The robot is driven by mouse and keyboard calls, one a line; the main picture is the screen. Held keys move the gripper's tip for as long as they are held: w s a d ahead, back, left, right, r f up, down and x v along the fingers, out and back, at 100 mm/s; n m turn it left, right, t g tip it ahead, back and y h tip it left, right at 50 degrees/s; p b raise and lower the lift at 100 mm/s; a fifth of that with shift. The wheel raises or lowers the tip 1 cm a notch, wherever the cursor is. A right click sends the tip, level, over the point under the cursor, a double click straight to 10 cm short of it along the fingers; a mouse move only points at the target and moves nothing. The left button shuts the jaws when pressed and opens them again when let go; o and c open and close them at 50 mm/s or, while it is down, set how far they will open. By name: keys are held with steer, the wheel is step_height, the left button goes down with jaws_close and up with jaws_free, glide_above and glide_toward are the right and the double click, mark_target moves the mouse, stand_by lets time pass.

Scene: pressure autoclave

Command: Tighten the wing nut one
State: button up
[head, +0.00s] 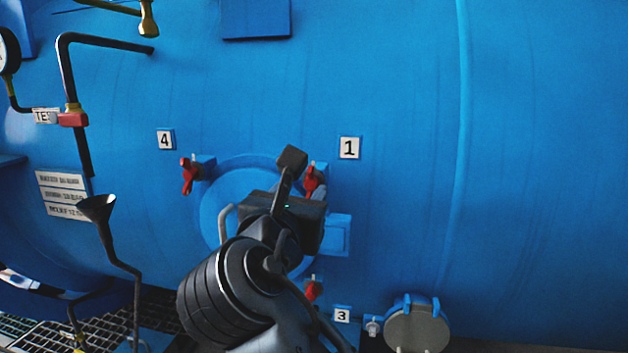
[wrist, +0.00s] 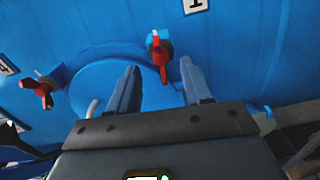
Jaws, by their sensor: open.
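Wing nut one is the red wing nut (head: 314,181) beside the label "1" (head: 349,148), at the upper right of the round blue hatch (head: 213,205). In the wrist view the same red wing nut (wrist: 160,57) shows upright beyond and between my fingers, below the cut-off label (wrist: 195,4). My gripper (wrist: 158,80) is open, its two fingers apart with nothing between them. Its fingertips appear short of the nut; I cannot tell the exact gap. In the head view my gripper and wrist cover part of the hatch just left of and below the nut.
Another red wing nut (head: 190,175) sits by label "4" (head: 165,139), and one (head: 313,290) by label "3" (head: 342,314). A grey hatch handle (head: 226,222) is left of my arm. A round grey cap (head: 417,328) is at lower right. Pipes and a funnel (head: 97,208) stand left.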

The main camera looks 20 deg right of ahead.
mark_target(311, 180)
steer(key=shift+p+x, duration=0.3)
steer(key=shift+x, duration=3.55)
jaws_close()
